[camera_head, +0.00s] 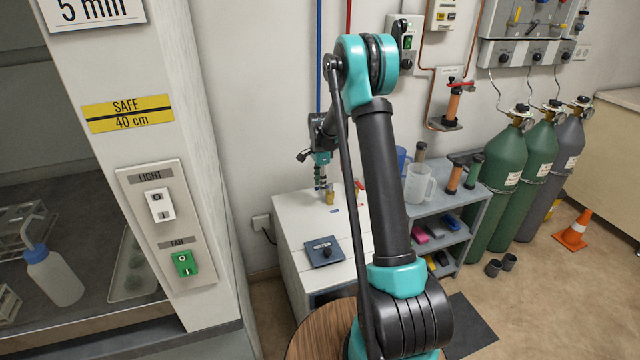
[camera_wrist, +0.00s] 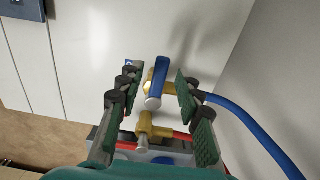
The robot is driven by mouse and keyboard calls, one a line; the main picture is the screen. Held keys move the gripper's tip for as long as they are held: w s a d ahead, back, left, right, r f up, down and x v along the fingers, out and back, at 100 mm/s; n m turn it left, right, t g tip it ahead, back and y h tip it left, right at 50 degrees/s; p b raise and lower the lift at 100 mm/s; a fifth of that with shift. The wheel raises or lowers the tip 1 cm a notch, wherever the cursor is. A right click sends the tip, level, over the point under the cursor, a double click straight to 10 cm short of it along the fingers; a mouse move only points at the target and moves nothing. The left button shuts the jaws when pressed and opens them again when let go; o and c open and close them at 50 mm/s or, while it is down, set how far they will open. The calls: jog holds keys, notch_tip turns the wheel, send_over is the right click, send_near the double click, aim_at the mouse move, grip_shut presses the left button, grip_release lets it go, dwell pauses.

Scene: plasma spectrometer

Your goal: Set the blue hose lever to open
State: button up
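The blue hose lever (camera_wrist: 158,80) shows in the wrist view on a brass valve (camera_wrist: 149,88), with the blue hose (camera_wrist: 255,125) running off to the right. The lever points up and down in that picture, across the line where the hose leaves the valve. My gripper (camera_wrist: 157,108) is open, with one green-padded finger on each side of the lever. Clear gaps show between the pads and the lever. In the head view my gripper (camera_head: 322,180) hangs over the back of the white cabinet (camera_head: 300,215), and the lever cannot be made out there.
A second brass valve (camera_wrist: 150,133) with a red hose sits near the blue one in the wrist view. A dark blue knob panel (camera_head: 324,251) is on the cabinet top. A grey shelf cart (camera_head: 460,215) with jugs stands to the right. A wall is behind the cabinet.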

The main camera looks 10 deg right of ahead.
jog(key=shift+c, duration=0.3)
grip_shut()
jog(key=shift+s, duration=0.1)
jog(key=shift+s+d+n, duration=0.55)
jog(key=shift+d+n, duration=0.3)
jog(key=shift+n, duration=2.15)
jog(key=shift+s+d+n, duration=0.5)
jog(key=shift+d+n, duration=0.3)
jog(key=shift+n, duration=2.2)
jog(key=shift+s+d+n, duration=0.55)
jog(key=shift+d+n, duration=0.3)
jog(key=shift+n, duration=2.15)
jog(key=shift+o, duration=0.3)
grip_release()
